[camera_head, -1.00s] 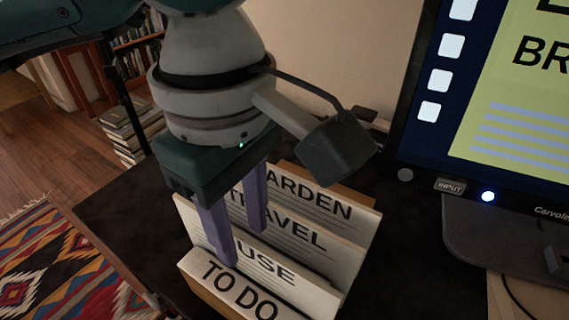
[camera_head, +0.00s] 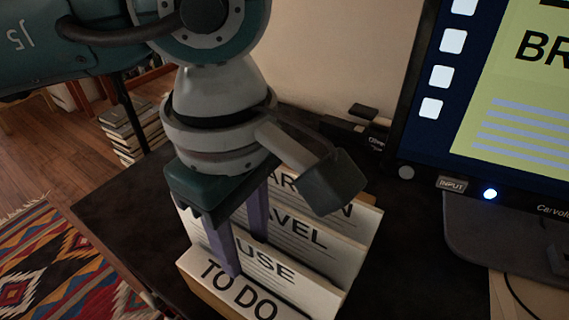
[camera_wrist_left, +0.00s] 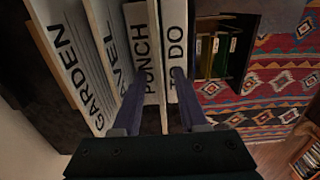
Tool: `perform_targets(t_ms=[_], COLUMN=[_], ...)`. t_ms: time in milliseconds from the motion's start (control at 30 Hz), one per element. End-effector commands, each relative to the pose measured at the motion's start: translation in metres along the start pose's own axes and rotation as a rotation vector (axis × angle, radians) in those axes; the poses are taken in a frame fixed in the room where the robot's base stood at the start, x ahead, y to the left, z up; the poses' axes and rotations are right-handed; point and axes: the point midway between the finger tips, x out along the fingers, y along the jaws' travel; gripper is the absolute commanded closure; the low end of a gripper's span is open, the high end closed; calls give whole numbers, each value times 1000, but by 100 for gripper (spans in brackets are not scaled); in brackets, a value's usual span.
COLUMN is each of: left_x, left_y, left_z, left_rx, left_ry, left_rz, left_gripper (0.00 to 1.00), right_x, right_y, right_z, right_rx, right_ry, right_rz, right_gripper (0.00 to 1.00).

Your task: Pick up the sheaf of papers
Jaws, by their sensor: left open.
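A rack of upright paper sheaves stands on the dark desk. My left gripper (camera_head: 249,258) is open over the rack, pointing down. In the wrist view its fingers lie on either side of the USE sheaf, one overlapping TO DO. Contact cannot be told.
A monitor (camera_head: 500,150) stands on the desk at the right, close to the rack. A dark box-like item (camera_head: 345,130) lies behind the rack. The desk (camera_head: 120,215) is clear at the left; a patterned rug (camera_head: 65,270) covers the floor beyond.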

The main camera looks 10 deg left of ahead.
Motion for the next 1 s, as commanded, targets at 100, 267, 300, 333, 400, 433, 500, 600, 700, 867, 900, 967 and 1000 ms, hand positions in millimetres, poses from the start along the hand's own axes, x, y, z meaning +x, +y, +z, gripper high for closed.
perform_targets(t_ms=[100, 267, 300, 333, 400, 433, 500, 600, 700, 867, 900, 967, 1000], left_x=[2, 1, 1, 1, 1, 1, 1, 1, 1, 1, 1, 1, 1], left_y=[0, 0, 0, 0, 0, 0, 0, 0, 0, 0, 0, 0, 0], left_z=[0, 0, 0, 0, 0, 0, 0, 0, 0, 0, 0, 0, 0], left_rx=[0, 0, 0, 0, 0, 0, 0, 0, 0, 0, 0, 0, 0], left_ry=[0, 0, 0, 0, 0, 0, 0, 0, 0, 0, 0, 0, 0], left_rz=[0, 0, 0, 0, 0, 0, -1, -1, -1, -1, -1, -1, -1], left_gripper=[57, 57, 57, 57, 61, 64, 72, 83, 95, 100, 100, 100, 100], right_x=[2, 2, 2, 2, 2, 2, 2, 2, 2, 2, 2, 2, 2], right_y=[0, 0, 0, 0, 0, 0, 0, 0, 1, 1, 1, 1, 1], right_z=[0, 0, 0, 0, 0, 0, 0, 0, 0, 0, 0, 0, 0], right_rx=[0, 0, 0, 0, 0, 0, -1, -1, -2, -4, -5, -5, -5], right_ry=[1, 1, 1, 1, 1, 1, 1, 1, 1, 0, 0, 0, 0], right_rz=[0, 0, 0, 0, 0, 0, 1, 1, 2, 4, 4, 4, 4], right_gripper=[25, 25, 25, 25, 25, 25, 25, 25, 25, 25, 25, 25, 25])
